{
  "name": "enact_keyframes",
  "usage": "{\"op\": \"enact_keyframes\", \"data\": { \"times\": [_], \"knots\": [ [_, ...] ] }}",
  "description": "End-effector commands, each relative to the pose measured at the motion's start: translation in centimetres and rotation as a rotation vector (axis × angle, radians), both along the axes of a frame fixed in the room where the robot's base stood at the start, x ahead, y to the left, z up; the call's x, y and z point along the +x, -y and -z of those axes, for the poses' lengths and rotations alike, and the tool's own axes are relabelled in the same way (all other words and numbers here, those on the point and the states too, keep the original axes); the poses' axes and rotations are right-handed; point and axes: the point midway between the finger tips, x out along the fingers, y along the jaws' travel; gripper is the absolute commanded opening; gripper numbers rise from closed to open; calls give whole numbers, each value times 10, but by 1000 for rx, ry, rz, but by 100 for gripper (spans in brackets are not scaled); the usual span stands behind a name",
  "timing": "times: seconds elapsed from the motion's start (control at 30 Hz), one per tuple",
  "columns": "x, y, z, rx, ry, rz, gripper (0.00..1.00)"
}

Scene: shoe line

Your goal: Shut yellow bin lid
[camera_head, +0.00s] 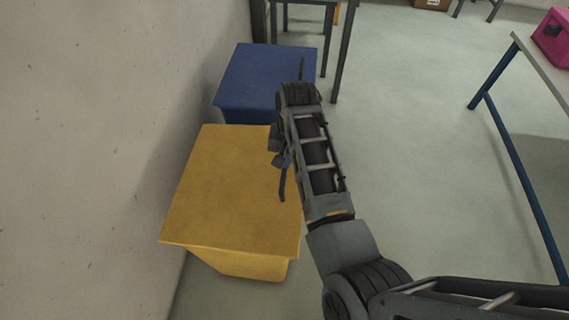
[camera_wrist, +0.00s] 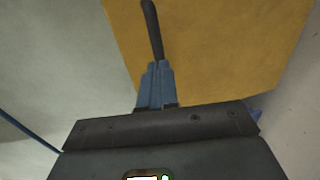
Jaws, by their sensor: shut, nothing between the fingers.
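The yellow bin (camera_head: 240,265) stands on the floor by the wall. Its yellow lid (camera_head: 225,190) lies flat over the top of the bin, and I see no gap under its front edge. My gripper (camera_head: 283,180) is over the lid's right side, partly hidden by my own arm. In the wrist view my gripper (camera_wrist: 156,65) shows its blue fingers together and empty, with the yellow lid (camera_wrist: 220,45) beyond them. I cannot tell whether the fingers touch the lid.
A blue bin (camera_head: 265,80) stands just behind the yellow one. The wall (camera_head: 100,130) runs close along the left. A table with a blue leg (camera_head: 520,165) stands at right, with a pink box (camera_head: 553,38) on it. The floor between is clear.

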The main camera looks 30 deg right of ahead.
Motion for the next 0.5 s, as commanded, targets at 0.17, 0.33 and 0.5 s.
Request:
{"op": "enact_keyframes", "data": {
  "times": [0.17, 0.33, 0.5],
  "knots": [
    [1, -2, 22, 1, -1, 1, 0],
    [2, -2, 30, 0, 0, 1, 0],
    [2, -2, 31, 0, 0, 1, 0]
  ]
}}
